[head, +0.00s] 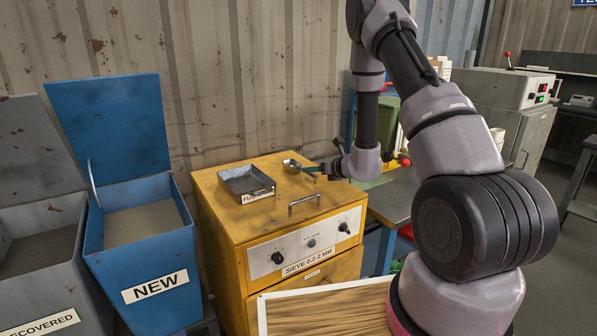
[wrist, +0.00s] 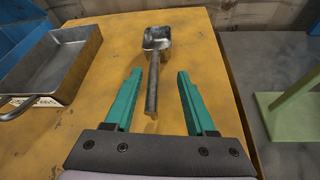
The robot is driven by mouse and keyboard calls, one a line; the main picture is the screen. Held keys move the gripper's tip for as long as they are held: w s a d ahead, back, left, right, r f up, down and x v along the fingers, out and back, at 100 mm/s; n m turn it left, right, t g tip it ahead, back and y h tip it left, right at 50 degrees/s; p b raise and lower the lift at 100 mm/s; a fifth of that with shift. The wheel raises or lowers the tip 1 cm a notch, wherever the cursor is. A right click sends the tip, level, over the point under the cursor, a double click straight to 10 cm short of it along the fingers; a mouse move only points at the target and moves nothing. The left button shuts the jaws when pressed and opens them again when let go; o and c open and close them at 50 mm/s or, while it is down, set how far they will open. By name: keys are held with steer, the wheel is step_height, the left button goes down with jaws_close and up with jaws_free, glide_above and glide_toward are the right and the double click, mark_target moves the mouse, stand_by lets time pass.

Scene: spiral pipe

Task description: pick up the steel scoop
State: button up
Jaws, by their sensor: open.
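The steel scoop (wrist: 157,40) lies on top of the yellow sieve cabinet (head: 225,207), its bowl away from my gripper and its handle pointing back toward it. In the head view the scoop's bowl (head: 291,165) shows just left of my gripper (head: 322,169). In the wrist view my gripper (wrist: 155,95) is open, with one green finger on each side of the scoop's handle. The handle stands between the fingers with a gap on both sides, nearer the left one. The handle's near end lies close to the gripper's palm. In the head view the handle is mostly hidden by my gripper.
A metal tray (head: 246,182) with a label sits left of the scoop on the cabinet top. A blue bin (head: 153,264) marked NEW stands left. A wooden-topped surface (head: 335,308) is in front.

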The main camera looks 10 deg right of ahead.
steer(key=x, duration=0.5)
steer(key=shift+a, duration=0.4)
steer(key=shift+r, duration=0.1)
steer(key=shift+c, duration=0.3)
jaws_close()
